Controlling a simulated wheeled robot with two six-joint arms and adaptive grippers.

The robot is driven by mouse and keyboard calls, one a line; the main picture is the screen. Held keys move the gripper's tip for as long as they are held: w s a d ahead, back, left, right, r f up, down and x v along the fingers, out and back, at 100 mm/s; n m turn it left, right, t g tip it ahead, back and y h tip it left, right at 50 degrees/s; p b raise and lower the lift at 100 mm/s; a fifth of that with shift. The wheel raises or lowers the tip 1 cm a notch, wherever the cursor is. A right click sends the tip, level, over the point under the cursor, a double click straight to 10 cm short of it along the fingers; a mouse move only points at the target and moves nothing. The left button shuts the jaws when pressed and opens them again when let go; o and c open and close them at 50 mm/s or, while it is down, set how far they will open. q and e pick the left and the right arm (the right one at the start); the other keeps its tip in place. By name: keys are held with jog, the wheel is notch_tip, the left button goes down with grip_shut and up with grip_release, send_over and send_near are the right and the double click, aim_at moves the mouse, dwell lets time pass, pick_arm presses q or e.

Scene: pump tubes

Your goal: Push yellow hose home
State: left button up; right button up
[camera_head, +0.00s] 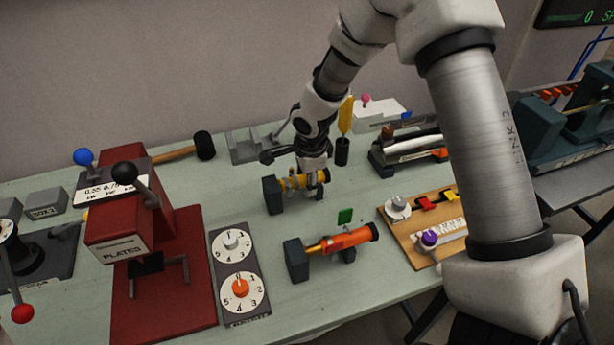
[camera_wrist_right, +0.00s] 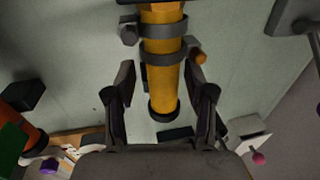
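The yellow hose (camera_head: 289,183) lies at the middle of the table, running from a dark block (camera_head: 272,196) toward the right. In the wrist view the yellow hose (camera_wrist_right: 161,75) shows grey clamp bands (camera_wrist_right: 163,52) around it and a black ring at its near end (camera_wrist_right: 164,112). My right gripper (camera_head: 311,168) is over the hose's right part. In the wrist view its fingers (camera_wrist_right: 162,72) are open, one on each side of the hose, with a gap visible on both sides. My left gripper is in neither view.
An orange hose (camera_head: 345,240) on a similar stand, with a green flag (camera_head: 345,216), lies nearer the front. A red press (camera_head: 140,240) and dial panel (camera_head: 238,272) stand left. A wooden switch board (camera_head: 412,232) lies right. A black cup (camera_head: 341,151) stands behind.

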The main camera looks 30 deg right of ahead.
jog(key=shift+w, duration=0.2)
jog(key=shift+r, duration=0.1)
jog(key=shift+s+r, duration=0.1)
jog(key=shift+r, duration=0.2)
notch_tip(320, 180, up, 11)
jog(key=s, duration=0.2)
jog(key=shift+a, duration=0.35)
jog(key=shift+s, duration=0.1)
